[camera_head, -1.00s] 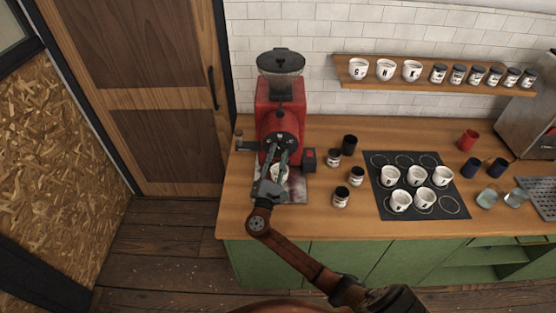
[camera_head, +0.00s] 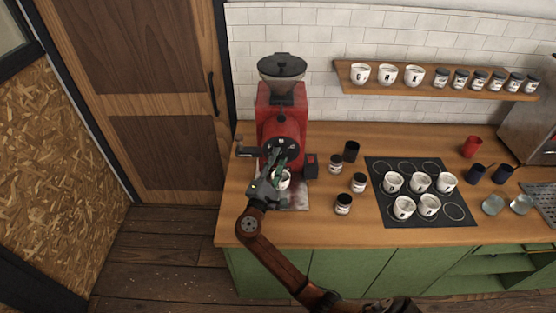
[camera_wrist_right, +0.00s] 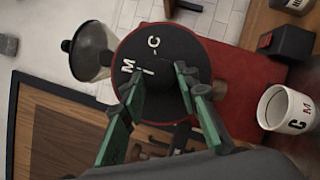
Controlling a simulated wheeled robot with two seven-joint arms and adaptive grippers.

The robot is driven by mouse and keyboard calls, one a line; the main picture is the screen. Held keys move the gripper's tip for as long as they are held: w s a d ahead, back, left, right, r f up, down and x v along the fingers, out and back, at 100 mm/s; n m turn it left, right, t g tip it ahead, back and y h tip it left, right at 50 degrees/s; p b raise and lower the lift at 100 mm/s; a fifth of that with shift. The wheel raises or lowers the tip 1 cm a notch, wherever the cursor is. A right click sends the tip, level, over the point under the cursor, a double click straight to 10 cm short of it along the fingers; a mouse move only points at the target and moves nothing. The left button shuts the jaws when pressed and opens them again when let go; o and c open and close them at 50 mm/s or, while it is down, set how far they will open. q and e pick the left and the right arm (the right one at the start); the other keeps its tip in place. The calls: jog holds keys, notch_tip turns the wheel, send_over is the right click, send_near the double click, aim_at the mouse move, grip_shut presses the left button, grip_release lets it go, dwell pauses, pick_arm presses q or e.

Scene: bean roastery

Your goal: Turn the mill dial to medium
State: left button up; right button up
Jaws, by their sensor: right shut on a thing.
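The red mill (camera_head: 283,112) stands on the counter's left end, with a clear hopper and dark lid on top. Its round black dial (camera_head: 281,149) is on the front. In the right wrist view the dial (camera_wrist_right: 182,50) shows white letters M and C with small tick marks. My right gripper (camera_head: 279,160) is shut on the dark knob at the dial's centre, its green fingers on either side of it in the right wrist view (camera_wrist_right: 158,80). My left gripper is out of view.
A white cup (camera_head: 285,180) stands under the mill, close below my right gripper. A black mat (camera_head: 374,192) holds several white cups. A shelf (camera_head: 440,85) hangs behind.

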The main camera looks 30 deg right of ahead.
jog(key=o, duration=1.1)
jog(key=v, duration=1.2)
